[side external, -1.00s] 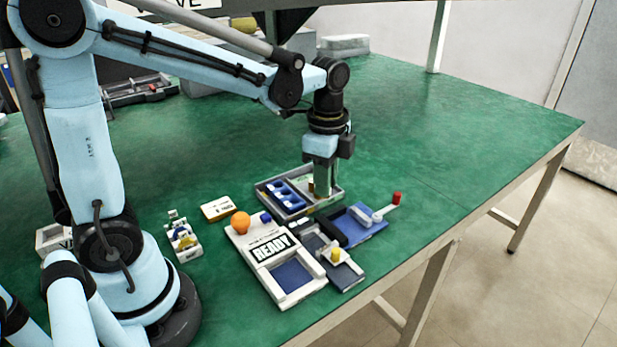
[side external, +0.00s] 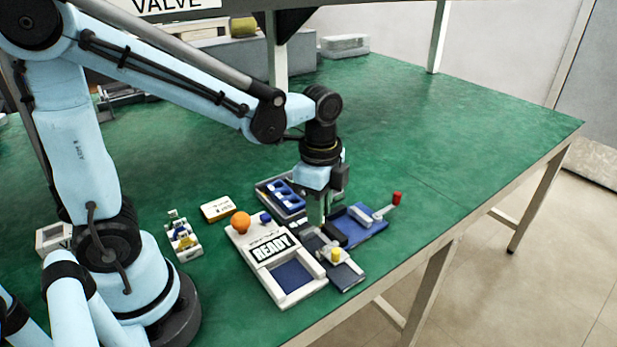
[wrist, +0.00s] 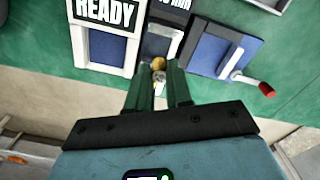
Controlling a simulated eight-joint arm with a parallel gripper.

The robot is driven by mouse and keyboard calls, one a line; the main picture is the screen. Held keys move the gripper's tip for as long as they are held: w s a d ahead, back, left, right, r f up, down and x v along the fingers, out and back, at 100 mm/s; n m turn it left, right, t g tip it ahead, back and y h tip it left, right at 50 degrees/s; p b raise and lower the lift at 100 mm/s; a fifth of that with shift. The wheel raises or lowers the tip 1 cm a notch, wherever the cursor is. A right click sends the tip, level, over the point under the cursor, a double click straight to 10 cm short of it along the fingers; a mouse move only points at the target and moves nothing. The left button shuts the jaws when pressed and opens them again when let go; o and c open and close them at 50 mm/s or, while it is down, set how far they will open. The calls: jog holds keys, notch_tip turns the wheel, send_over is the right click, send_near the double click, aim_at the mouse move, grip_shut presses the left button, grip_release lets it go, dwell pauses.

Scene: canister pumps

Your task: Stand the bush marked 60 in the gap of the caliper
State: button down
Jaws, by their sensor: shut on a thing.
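My gripper (side external: 316,222) points down over the upper end of the dark caliper (side external: 347,278), between the READY panel and the blue lever plate. In the wrist view its two green fingers (wrist: 158,72) are shut on a small roundish piece (wrist: 154,76), seemingly the bush; I cannot read its mark. In the side view the fingers hide that piece. The caliper carries a pale slider with a yellow knob (side external: 335,254). The caliper's gap is partly hidden by the fingers, and I cannot tell how far the held piece is above it.
The READY panel (side external: 310,292) has an orange ball (side external: 241,222). The blue lever plate (side external: 372,231) has a red-ended lever (side external: 397,198). A tray with blue holders (side external: 262,192) lies behind. Open green table is right.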

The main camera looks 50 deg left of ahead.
jog(key=shift+f, duration=2.9)
jog(key=c, duration=0.9)
grip_release()
jog(key=shift+c, duration=0.2)
jog(key=shift+r, duration=4.5)
